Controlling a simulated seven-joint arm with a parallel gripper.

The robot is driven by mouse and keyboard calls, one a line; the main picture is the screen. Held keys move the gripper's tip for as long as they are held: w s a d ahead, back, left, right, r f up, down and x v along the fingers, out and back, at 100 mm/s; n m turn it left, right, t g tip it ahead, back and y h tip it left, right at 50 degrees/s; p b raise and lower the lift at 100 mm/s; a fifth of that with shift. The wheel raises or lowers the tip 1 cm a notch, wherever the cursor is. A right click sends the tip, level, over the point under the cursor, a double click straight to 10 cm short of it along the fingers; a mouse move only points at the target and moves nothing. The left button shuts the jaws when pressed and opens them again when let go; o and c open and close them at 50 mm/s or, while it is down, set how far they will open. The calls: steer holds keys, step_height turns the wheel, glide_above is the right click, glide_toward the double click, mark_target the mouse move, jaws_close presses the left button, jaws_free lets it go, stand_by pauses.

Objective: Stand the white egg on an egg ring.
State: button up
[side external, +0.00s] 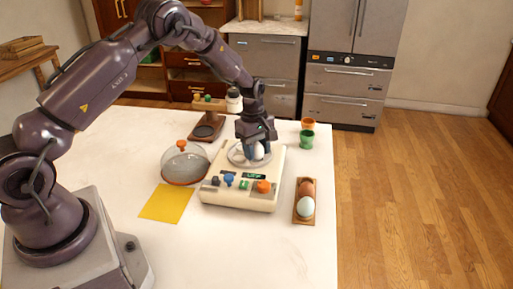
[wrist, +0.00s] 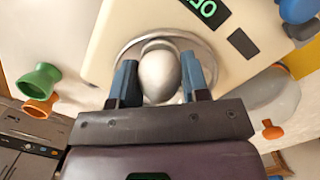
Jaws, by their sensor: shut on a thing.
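The white egg (wrist: 158,75) is between the two blue fingers of my gripper (wrist: 157,82) in the wrist view. In the side external view my gripper (side external: 257,147) points down over the round metal dish on the cream appliance, and the white egg (side external: 258,153) shows at its fingertips. The dish's rim (wrist: 207,45) circles the egg in the wrist view. The egg rings cannot be made out; the egg and fingers hide the dish's middle. I cannot tell whether the egg touches anything below it.
The cream appliance (side external: 240,199) has coloured knobs along its front. A clear lid (side external: 185,168) with an orange knob and a yellow cloth (side external: 166,203) lie left. A wooden tray (side external: 305,217) with two eggs lies right. Green (side external: 306,140) and orange cups (side external: 308,124) stand behind.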

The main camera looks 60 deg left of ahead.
steer(key=shift+f, duration=0.4)
stand_by(0.4)
steer(key=o, duration=1.1)
steer(key=shift+c, duration=0.2)
steer(key=shift+r, duration=4)
